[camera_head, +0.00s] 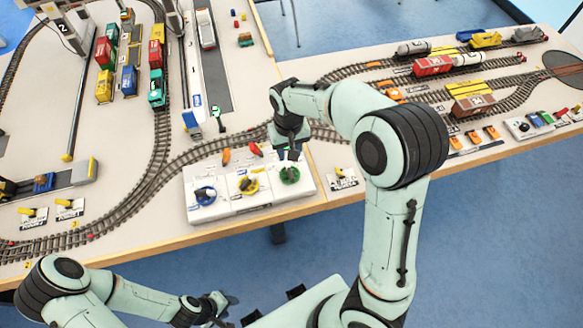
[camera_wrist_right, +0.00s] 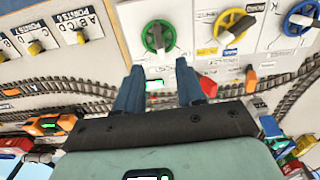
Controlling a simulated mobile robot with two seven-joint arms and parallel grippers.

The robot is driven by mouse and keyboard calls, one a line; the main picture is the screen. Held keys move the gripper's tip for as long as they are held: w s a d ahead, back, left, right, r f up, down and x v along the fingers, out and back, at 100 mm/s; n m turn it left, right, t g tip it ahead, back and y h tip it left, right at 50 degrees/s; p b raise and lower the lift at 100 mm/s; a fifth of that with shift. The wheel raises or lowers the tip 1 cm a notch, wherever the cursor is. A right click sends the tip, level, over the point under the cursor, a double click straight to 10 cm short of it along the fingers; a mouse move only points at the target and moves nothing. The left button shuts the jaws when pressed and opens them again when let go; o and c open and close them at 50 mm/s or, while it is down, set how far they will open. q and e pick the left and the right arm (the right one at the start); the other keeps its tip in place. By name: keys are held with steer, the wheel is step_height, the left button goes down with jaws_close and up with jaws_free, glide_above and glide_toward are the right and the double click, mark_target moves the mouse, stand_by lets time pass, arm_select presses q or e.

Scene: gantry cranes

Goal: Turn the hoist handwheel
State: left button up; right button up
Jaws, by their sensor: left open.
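A white control panel (camera_head: 225,208) at the table's front edge carries three handwheels: blue (camera_head: 204,196), yellow (camera_head: 247,186) and green (camera_head: 290,175). I cannot read which one is labelled hoist. My right gripper (camera_head: 290,153) is over the green wheel and hides part of it. In the right wrist view this gripper (camera_wrist_right: 158,66) is open and empty, and the green wheel (camera_wrist_right: 158,37) lies just beyond and between its fingertips. The yellow wheel (camera_wrist_right: 236,24) and blue wheel (camera_wrist_right: 301,18) are further right there. My left gripper (camera_head: 218,304) is open, low in front of the table, away from the panel.
Orange (camera_head: 226,156) and red (camera_head: 255,150) levers sit behind the wheels. Model railway track (camera_head: 205,151) runs behind the panel. Toy containers and trucks (camera_head: 157,88) stand at the back left. A small labelled switch plate (camera_head: 341,180) is right of the panel.

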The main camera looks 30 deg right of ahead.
mark_target(290, 170)
step_height(290, 170, down, 10)
steer(key=shift+d+f+b, duration=0.1)
steer(key=shift+f+b, duration=0.05)
steer(key=shift+b, duration=0.25)
jaws_close()
